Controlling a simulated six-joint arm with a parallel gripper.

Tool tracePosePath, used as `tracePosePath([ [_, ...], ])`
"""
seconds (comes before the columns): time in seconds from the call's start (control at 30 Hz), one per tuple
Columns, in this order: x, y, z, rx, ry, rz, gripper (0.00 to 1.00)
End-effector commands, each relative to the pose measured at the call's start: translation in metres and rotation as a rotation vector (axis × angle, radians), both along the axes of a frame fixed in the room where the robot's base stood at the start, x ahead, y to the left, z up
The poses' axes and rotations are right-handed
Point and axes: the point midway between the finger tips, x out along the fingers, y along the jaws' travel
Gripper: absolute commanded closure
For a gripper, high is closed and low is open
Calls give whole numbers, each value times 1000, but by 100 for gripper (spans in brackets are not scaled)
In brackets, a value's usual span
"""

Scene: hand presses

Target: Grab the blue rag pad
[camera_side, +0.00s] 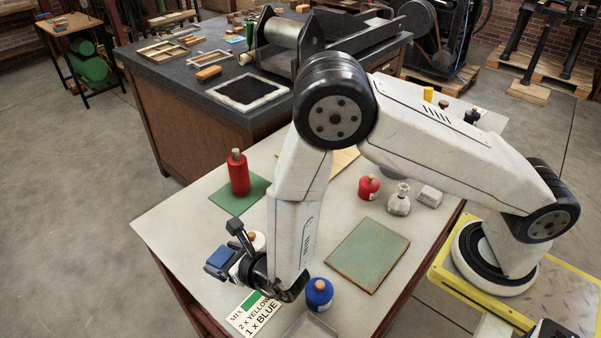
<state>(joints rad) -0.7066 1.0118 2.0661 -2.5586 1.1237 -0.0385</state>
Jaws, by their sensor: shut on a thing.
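The blue rag pad (218,259) is a small dark blue block at the left front of the light work table. My gripper (229,252) is beside it at the end of my arm, low over the table's left front edge, and is shut on the pad. The fingers are small and partly hidden, so their exact contact is hard to see. I cannot tell whether the pad touches the table.
A blue bottle (319,294) stands just right of my gripper, near a recipe card (249,315). A white container with a tan top is partly hidden behind the gripper. A red bottle (238,174) stands on a green mat (226,206). A green board (368,255) lies to the right.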

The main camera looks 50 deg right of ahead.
Motion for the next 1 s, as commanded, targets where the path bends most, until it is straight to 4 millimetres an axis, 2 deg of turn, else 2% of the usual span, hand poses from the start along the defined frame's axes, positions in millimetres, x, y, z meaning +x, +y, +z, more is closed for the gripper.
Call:
tracePosePath([
  [0.23, -26, -11, 36, 3, -4, 1, 67],
  [0.6, -81, -36, 61, 1, -1, 2, 67],
  [0.8, -99, -44, 70, 1, -2, 2, 67],
  [1.0, -107, -48, 74, 1, -1, 1, 67],
])
